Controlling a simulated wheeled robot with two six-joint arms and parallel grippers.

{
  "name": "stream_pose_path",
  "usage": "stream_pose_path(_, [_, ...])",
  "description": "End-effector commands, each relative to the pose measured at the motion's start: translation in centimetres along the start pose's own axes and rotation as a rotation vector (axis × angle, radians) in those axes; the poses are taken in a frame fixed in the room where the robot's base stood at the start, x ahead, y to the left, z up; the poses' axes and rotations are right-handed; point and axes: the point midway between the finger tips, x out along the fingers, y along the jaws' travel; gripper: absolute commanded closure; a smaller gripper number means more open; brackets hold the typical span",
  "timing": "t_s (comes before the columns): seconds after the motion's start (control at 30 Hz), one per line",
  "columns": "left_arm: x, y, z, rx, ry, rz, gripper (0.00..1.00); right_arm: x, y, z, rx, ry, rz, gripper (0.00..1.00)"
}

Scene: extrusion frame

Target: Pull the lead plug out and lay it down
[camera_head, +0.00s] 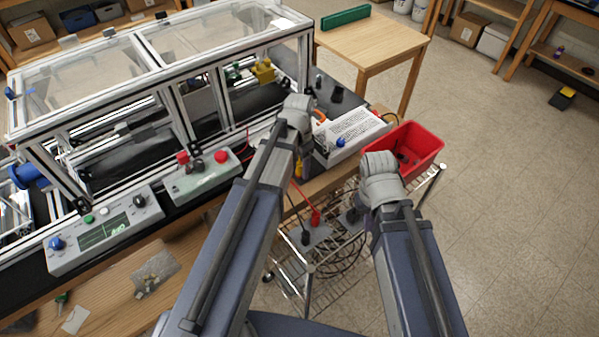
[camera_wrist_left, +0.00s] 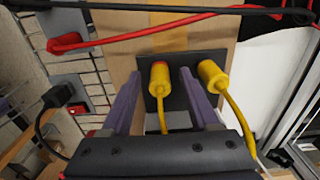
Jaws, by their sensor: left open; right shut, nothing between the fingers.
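In the left wrist view, a yellow lead plug (camera_wrist_left: 160,72) stands on a dark panel (camera_wrist_left: 183,115) fixed to a wood-coloured board. A second yellow plug (camera_wrist_left: 212,74) with its yellow lead is just right of the right finger. My left gripper (camera_wrist_left: 159,80) is open, with its purple fingers on either side of the first plug and a gap to each finger.
A red lead (camera_wrist_left: 65,42) crosses the top of the left wrist view. A black plug (camera_wrist_left: 57,96) is at its left. In the head view, a red bin (camera_head: 425,142) stands beyond my right wrist, next to a white box (camera_head: 350,135). Open floor lies to the right.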

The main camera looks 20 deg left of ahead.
Motion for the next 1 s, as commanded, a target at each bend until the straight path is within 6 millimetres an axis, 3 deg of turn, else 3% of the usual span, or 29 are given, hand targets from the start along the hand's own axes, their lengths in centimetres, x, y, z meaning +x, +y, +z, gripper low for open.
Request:
stream_pose_path(0.97, [-0.07,0.00,0.00,0.000,0.000,0.000,0.39,-0.07,0.01,0.01,0.000,0.000,0.000,1.00])
stream_pose_path(1.0, [-0.07,0.00,0.00,0.000,0.000,0.000,0.42,-0.07,0.01,0.01,0.000,0.000,0.000,1.00])
